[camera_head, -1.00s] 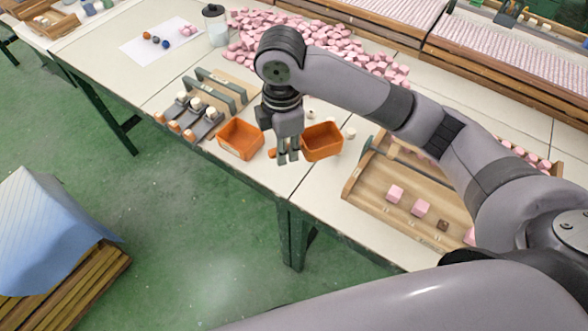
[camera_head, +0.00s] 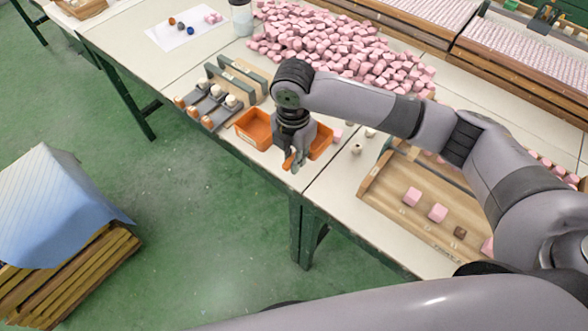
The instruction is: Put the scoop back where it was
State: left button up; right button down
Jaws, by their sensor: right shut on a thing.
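My right gripper (camera_head: 291,163) is over the table's front edge, pointing down. It is shut on an orange piece (camera_head: 288,160) that looks like a handle, probably the scoop's. Just behind the gripper is an orange open box shape (camera_head: 320,141), partly hidden by my wrist. It may be the scoop's bowl, but I cannot see whether it joins the handle. An orange bin (camera_head: 255,129) stands left of the gripper on the table. My left gripper is out of view.
Pink cubes (camera_head: 345,55) are heaped behind. A wooden tray (camera_head: 400,215) with several cubes is at right. Small pale objects (camera_head: 357,149) lie between.

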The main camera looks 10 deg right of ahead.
aim_at(294, 180)
jog(key=shift+f, duration=3.05)
jog(key=c, duration=1.6)
grip_release()
jog(key=shift+f, duration=0.1)
jog(key=shift+o, duration=0.2)
notch_tip(294, 180, up, 12)
jog(key=shift+r, duration=0.15)
